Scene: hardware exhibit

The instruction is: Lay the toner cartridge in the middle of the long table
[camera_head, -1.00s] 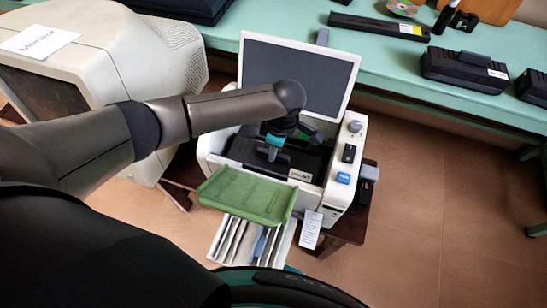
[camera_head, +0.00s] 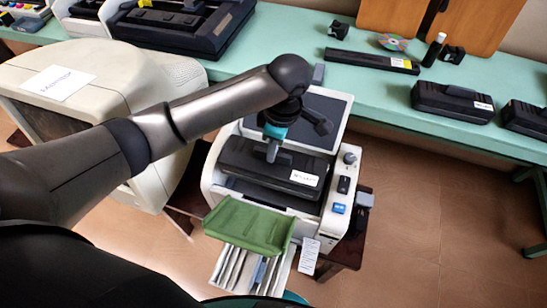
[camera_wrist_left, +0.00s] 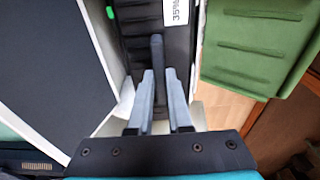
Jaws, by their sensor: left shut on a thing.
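The toner cartridge (camera_head: 262,168) is a long black block with a white label at its right end. It is above the opening of the white printer (camera_head: 213,190), whose grey-faced lid stands open behind. My left gripper (camera_head: 272,152) is shut on the cartridge's top handle. In the left wrist view, the handle is between the fingers (camera_wrist_left: 158,104), with the black cartridge body (camera_wrist_left: 133,38) beyond. The long table (camera_head: 340,92) is teal and runs along the back. My right gripper is not in view.
On the long table are a black block (camera_head: 452,100), another at the right edge (camera_head: 528,118), a long black bar (camera_head: 370,61), a disc (camera_head: 393,42) and a bottle (camera_head: 434,50). A beige monitor (camera_head: 150,80) stands left. The table is clear around its middle front.

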